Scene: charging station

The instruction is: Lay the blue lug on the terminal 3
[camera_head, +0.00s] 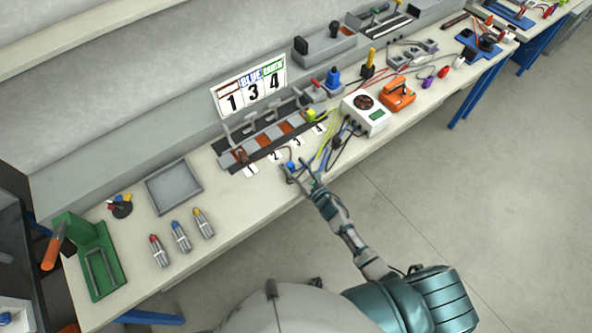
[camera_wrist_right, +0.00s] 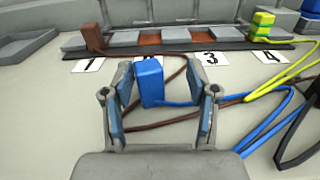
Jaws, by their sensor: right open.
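The blue lug (camera_wrist_right: 150,84) is an upright blue block with a blue cable, on or just above the bench in front of the terminal strip. It also shows in the head view (camera_head: 291,165). My right gripper (camera_head: 297,168) is open, with its fingers on both sides of the lug; in the right wrist view (camera_wrist_right: 158,88) gaps show beside it. Terminal 3 (camera_wrist_right: 207,34) is a bare copper pad behind label 3 (camera_wrist_right: 210,59), beyond the lug and to its right. A brown lug (camera_wrist_right: 92,38) sits at terminal 1 and a yellow-green lug (camera_wrist_right: 262,24) at terminal 4. My left gripper is out of view.
A card (camera_head: 250,92) shows 1, 3 and 4 behind the strip. Blue, brown, yellow and black cables lie right of the gripper, leading to a white meter box (camera_head: 366,113).

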